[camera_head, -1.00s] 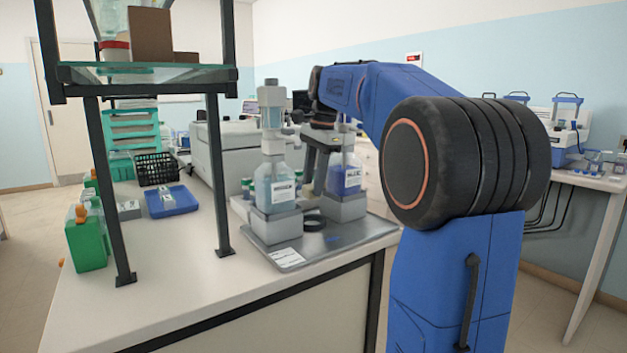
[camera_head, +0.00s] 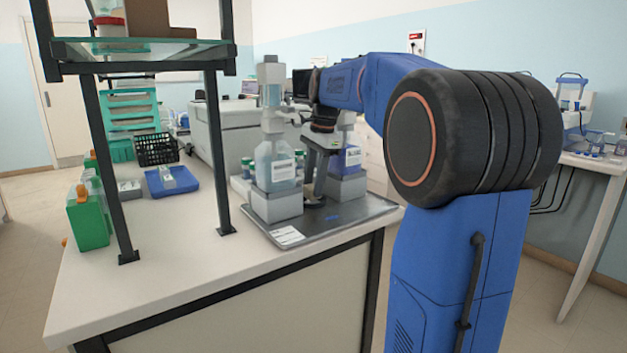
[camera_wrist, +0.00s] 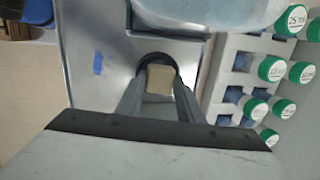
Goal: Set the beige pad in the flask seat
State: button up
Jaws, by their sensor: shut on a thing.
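The beige pad (camera_wrist: 160,79) shows between my fingertips in the wrist view. My gripper (camera_wrist: 159,92) is shut on it. A black ring, the flask seat (camera_wrist: 152,60), curves around the pad's far side on the metal tray. In the wrist view the pad appears inside the ring's outline; I cannot tell whether it touches the bottom. In the head view my gripper (camera_head: 317,196) points down at the tray between two bottle stands, and it largely covers the ring. The pad cannot be made out there.
The metal tray (camera_head: 345,218) holds a pale blue bottle (camera_head: 274,166) on the left and a purple-blue bottle (camera_head: 347,158) on the right, both close to my gripper. A rack (camera_wrist: 226,62) with several green-capped vials stands alongside. The bench front is clear.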

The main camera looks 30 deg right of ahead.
jog(key=shift+f, duration=0.4)
dwell(0.4)
jog(key=o, duration=1.1)
notch_tip(320, 180, up, 17)
jog(key=s+d, duration=0.1)
jog(key=s, duration=0.1)
jog(key=shift+d, duration=0.3)
jog(key=shift+s, duration=0.15)
